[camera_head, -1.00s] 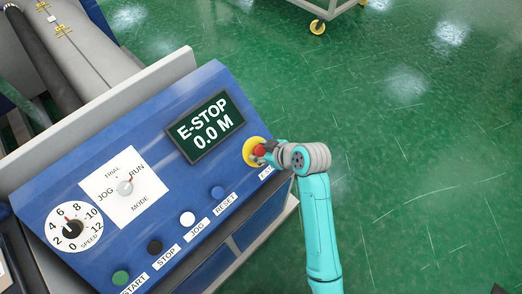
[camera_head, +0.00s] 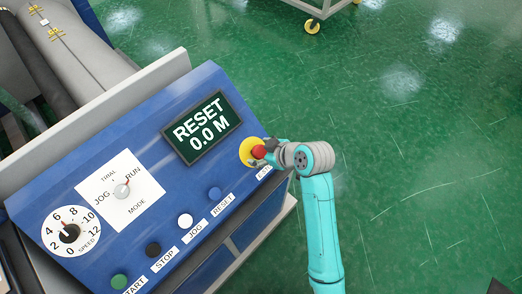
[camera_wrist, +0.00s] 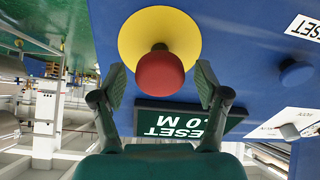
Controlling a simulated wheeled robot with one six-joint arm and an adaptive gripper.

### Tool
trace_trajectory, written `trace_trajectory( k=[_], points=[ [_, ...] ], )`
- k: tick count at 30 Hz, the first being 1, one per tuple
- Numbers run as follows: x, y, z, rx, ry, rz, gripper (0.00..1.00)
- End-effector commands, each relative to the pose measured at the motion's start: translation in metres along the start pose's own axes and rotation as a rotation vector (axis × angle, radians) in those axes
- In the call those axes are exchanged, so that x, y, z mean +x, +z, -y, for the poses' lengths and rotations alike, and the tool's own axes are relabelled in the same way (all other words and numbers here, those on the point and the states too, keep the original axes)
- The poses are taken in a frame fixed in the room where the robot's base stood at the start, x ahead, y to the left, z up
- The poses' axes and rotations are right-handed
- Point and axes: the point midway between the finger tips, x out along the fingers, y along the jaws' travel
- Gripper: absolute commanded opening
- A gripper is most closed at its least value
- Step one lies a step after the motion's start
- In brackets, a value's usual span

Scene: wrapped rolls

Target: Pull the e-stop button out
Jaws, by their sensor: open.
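The red e-stop button (camera_head: 259,152) sits on a round yellow plate (camera_head: 247,150) at the right end of the blue control panel. The small screen (camera_head: 202,127) beside it reads "RESET 0.0 M". In the wrist view the red button (camera_wrist: 160,74) stands out from the yellow plate (camera_wrist: 135,38), upside down to the panel text. My gripper (camera_wrist: 160,88) is open, with one finger on each side of the button and a visible gap to it on both sides. In the head view my gripper (camera_head: 268,153) is at the button, its fingers partly hidden.
The panel also carries a blue reset button (camera_head: 215,194), a white jog button (camera_head: 185,220), a black stop button (camera_head: 153,249), a green start button (camera_head: 119,281), a mode knob (camera_head: 122,190) and a speed dial (camera_head: 70,233). Green floor (camera_head: 420,190) lies open to the right.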

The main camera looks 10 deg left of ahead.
Motion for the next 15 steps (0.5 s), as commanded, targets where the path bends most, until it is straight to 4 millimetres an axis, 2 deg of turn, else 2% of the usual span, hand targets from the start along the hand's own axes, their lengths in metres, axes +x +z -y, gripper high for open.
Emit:
trace_trajectory(
  k=[5, 15],
  points=[
    [-0.015, 0.001, -0.001, 0.001, 0.003, -0.001, 0.74],
    [-0.081, 0.0, -0.001, 0.001, 0.004, -0.001, 0.74]
  ],
)
